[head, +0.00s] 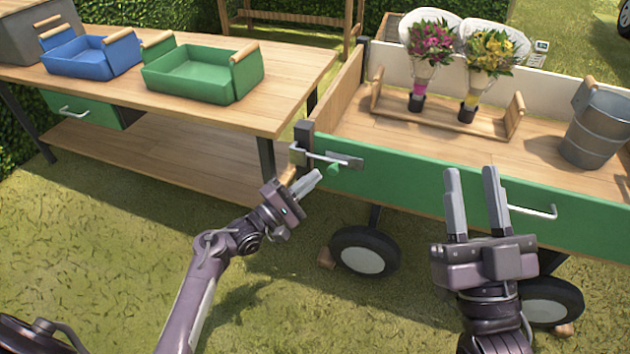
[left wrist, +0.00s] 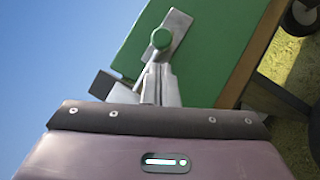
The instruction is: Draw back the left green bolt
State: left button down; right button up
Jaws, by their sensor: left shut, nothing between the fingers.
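The left bolt is a grey metal rod and plate (head: 346,161) on the left end of the cart's green front panel (head: 410,186). Its green knob (head: 333,169) sticks out towards me; the knob (left wrist: 161,38) also shows just beyond my fingertips in the left wrist view. The rod runs left to the corner post (head: 303,143). My left gripper (head: 311,180) is shut and empty, its fingertips close to the knob on its left; I cannot tell whether they touch it. My right gripper (head: 472,178) is open and empty, in front of the panel.
The cart holds a wooden rack (head: 440,118) with two flower bouquets and a metal bucket (head: 597,125). A wooden workbench (head: 290,75) with a blue tray (head: 90,57) and a green tray (head: 200,73) stands at left.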

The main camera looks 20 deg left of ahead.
pick_arm(q)
jog(key=shift+w+d+r, duration=0.1)
jog(key=shift+d+r, duration=0.2)
jog(key=shift+d, duration=0.3)
pick_arm(e)
jog(key=shift+s+d+r+t, duration=0.15)
jog(key=shift+s+r+t, duration=0.25)
jog(key=shift+r, duration=0.2)
jog(key=shift+w, duration=0.1)
